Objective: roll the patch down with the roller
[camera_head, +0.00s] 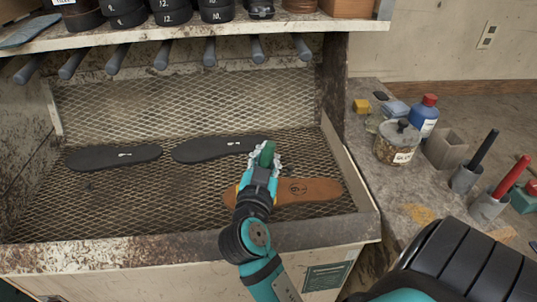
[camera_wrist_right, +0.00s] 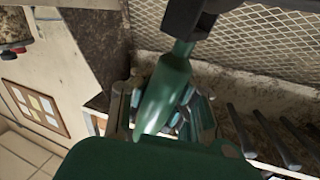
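My right gripper (camera_head: 266,160) is over the bench, shut around a green handle (camera_head: 267,153), which I take to be the roller. In the right wrist view the green handle (camera_wrist_right: 165,92) runs between the fingers, with a dark end piece (camera_wrist_right: 198,18) at the top. A brown sole (camera_head: 305,190) with a printed mark lies on the mesh, partly behind my wrist. An orange-yellow piece (camera_head: 230,195) shows at its left end; I cannot tell if it is the patch. Contact between roller and sole cannot be made out. My left gripper is not in view.
Two dark soles (camera_head: 115,156) (camera_head: 215,149) lie on the mesh (camera_head: 95,205). Rods (camera_head: 161,55) hang under a shelf (camera_head: 230,27). A right side table holds a jar (camera_head: 398,145), a blue bottle (camera_head: 425,118) and tools in cups (camera_head: 466,178) (camera_head: 490,205).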

